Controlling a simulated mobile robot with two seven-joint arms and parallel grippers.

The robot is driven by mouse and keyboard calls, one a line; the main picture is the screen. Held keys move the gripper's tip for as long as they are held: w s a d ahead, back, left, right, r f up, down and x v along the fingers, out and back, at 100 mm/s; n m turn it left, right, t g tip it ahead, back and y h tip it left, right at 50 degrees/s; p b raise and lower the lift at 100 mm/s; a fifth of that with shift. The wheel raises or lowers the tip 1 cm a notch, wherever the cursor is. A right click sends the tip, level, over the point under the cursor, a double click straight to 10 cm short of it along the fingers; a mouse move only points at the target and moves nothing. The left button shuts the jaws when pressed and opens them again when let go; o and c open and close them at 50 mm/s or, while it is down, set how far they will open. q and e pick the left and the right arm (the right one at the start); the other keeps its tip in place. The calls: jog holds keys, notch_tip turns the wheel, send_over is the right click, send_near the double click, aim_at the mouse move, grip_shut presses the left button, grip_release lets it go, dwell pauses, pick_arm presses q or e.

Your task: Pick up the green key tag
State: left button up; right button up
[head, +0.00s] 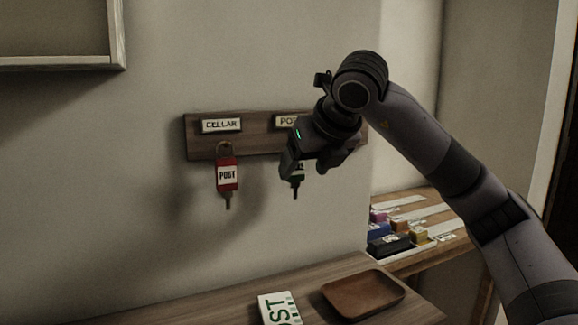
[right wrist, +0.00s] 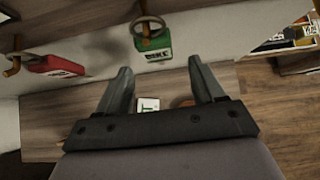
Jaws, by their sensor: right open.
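The green key tag (right wrist: 153,44) hangs from a ring on a hook in the right wrist view, just beyond my right fingertips and roughly between them. In the head view only a small part of the green tag (head: 299,180) and its key show below my right gripper (head: 308,166); the rest is hidden behind it. My right gripper, also in the right wrist view (right wrist: 160,70), is open with nothing between its fingers. My left gripper is not in view.
Below stand a wooden counter (head: 220,308), a brown tray (head: 363,293) and a white card with green print (head: 278,308). Several small items lie at right.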

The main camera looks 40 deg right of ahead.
aim_at(297, 175)
jog(key=shift+x, duration=0.85)
jog(key=shift+p+x, duration=0.4)
jog(key=shift+x, duration=1.95)
jog(key=shift+s+a+f, duration=0.1)
jog(key=shift+s+f, duration=0.05)
jog(key=c, duration=1)
jog(key=shift+c, duration=0.3)
jog(key=shift+r, duration=0.5)
jog(key=shift+s+r, duration=0.15)
jog(key=shift+r, duration=0.1)
jog(key=s+a+b, duration=0.1)
jog(key=s+a, duration=0.1)
jog(key=s, duration=0.6)
jog(key=s+a+b, duration=0.2)
jog(key=s+a, duration=0.1)
jog(key=s, duration=0.6)
jog(key=shift+a, duration=0.2)
